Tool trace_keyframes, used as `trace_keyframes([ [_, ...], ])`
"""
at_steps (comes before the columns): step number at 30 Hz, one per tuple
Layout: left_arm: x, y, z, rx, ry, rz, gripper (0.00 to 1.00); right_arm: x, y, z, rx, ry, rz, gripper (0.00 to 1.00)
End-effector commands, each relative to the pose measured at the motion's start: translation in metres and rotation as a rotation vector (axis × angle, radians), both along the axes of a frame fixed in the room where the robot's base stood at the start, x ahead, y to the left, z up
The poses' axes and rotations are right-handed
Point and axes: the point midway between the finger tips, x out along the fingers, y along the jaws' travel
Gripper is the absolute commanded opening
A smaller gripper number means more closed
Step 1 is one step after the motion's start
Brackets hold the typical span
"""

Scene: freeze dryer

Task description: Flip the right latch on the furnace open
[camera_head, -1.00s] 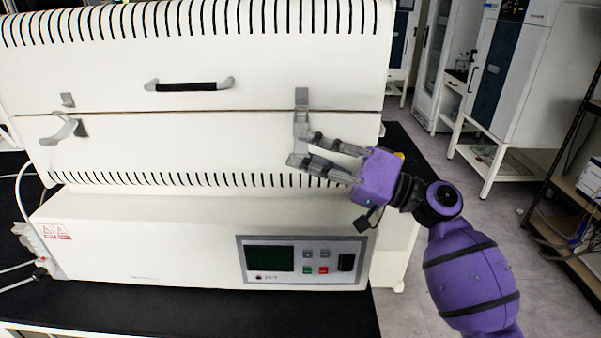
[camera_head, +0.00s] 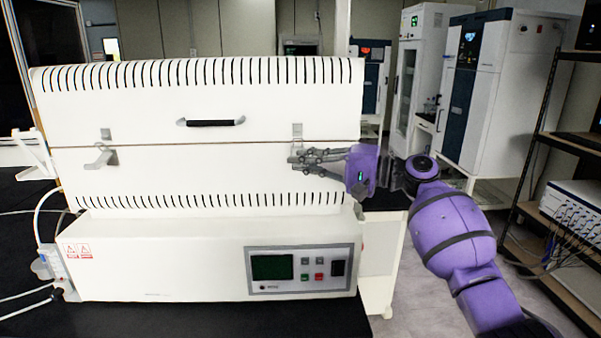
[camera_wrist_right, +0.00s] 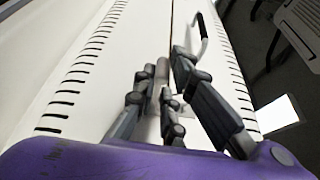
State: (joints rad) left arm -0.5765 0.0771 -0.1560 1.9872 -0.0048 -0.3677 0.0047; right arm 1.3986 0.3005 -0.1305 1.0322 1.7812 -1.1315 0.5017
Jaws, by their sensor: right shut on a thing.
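The furnace (camera_head: 200,165) is a white box with slotted vents and a seam across its front. Its right latch (camera_head: 297,131) is a grey metal piece at the seam, its lower part hidden by my fingers. My right gripper (camera_head: 298,160) comes in from the right and is shut on this latch. In the right wrist view, the fingers (camera_wrist_right: 164,66) lie on both sides of a grey piece near the seam; the exact contact is hard to make out. The left latch (camera_head: 101,157) sticks out from the front. My left gripper is not in view.
A black lid handle (camera_head: 211,122) is above the seam. A control panel (camera_head: 302,269) is on the base below. The furnace stands on a black bench top (camera_head: 215,318). A shelf rack (camera_head: 545,150) is at the right.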

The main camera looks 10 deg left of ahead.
Motion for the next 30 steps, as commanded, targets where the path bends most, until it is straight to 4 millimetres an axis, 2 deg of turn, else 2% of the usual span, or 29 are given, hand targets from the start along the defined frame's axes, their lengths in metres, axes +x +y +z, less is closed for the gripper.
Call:
trace_keyframes([
  [1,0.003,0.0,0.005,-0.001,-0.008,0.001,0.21,0.0,0.0,-0.005,-0.022,0.037,0.008,0.0],
  [9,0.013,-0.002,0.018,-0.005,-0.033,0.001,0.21,0.003,0.0,-0.001,-0.049,0.136,0.009,0.0],
  [26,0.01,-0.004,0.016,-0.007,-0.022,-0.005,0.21,0.004,0.001,-0.001,-0.053,0.164,0.008,0.0],
  [27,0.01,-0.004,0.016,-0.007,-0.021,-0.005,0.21,0.004,0.001,0.0,-0.053,0.164,0.008,0.19],
  [30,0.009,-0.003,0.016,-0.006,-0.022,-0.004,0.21,0.004,0.001,0.001,-0.052,0.16,0.008,0.22],
])
